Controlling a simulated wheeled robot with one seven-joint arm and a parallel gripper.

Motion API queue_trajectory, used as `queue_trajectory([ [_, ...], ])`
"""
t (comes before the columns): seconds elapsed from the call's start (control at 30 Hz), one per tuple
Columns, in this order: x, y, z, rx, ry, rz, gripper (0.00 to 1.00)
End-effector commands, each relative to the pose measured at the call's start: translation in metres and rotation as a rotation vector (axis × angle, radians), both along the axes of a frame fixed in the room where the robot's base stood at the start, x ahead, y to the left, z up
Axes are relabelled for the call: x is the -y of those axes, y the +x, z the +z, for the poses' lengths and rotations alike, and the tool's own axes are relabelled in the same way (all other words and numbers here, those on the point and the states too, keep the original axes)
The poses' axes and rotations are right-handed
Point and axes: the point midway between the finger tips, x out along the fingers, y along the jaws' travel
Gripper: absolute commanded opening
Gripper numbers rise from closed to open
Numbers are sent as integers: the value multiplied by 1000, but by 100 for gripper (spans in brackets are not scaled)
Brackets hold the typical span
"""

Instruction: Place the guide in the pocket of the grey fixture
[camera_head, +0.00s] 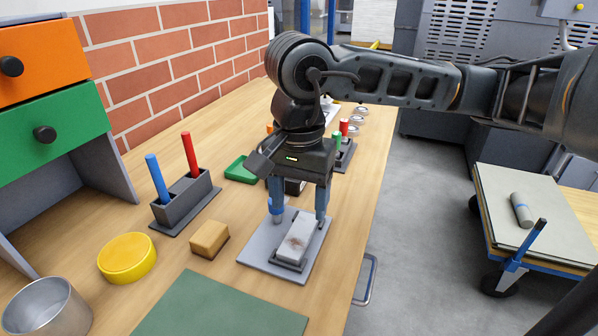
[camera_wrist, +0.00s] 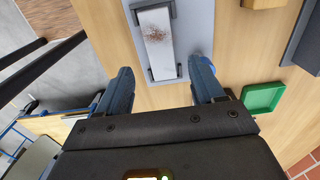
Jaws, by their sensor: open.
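A pale grey bar with brown stains, which looks like the guide (camera_head: 299,243), lies in the dark pocket of the grey fixture (camera_head: 258,251). In the wrist view the guide (camera_wrist: 157,42) sits between dark end walls on the fixture's grey plate (camera_wrist: 198,22), lined up lengthwise with them. I cannot tell whether it rests fully on the pocket floor. My gripper (camera_head: 299,212) points down above the fixture's far end. Its two blue fingers are open and apart, with nothing between them. The wrist view shows my gripper (camera_wrist: 163,86) short of the guide's near end.
A tan block (camera_head: 209,239), yellow round tin (camera_head: 127,258) and dark holder with blue and red rods (camera_head: 186,203) stand left. A green tray (camera_head: 241,169) lies behind. A green mat (camera_head: 220,308) lies in front. The bench edge is close on the right.

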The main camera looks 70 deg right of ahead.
Motion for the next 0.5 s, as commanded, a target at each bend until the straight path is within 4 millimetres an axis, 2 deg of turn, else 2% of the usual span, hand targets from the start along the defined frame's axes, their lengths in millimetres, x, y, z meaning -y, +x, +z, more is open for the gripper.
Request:
queue_trajectory([
  [0.1, 1, 1, 24, 2, -3, 2, 68],
  [0.2, 1, 1, 38, 1, -2, 0, 68],
  [0.33, 0, 0, 51, 0, 0, 1, 68],
  [0.5, 0, 0, 57, 0, 1, 1, 68],
])
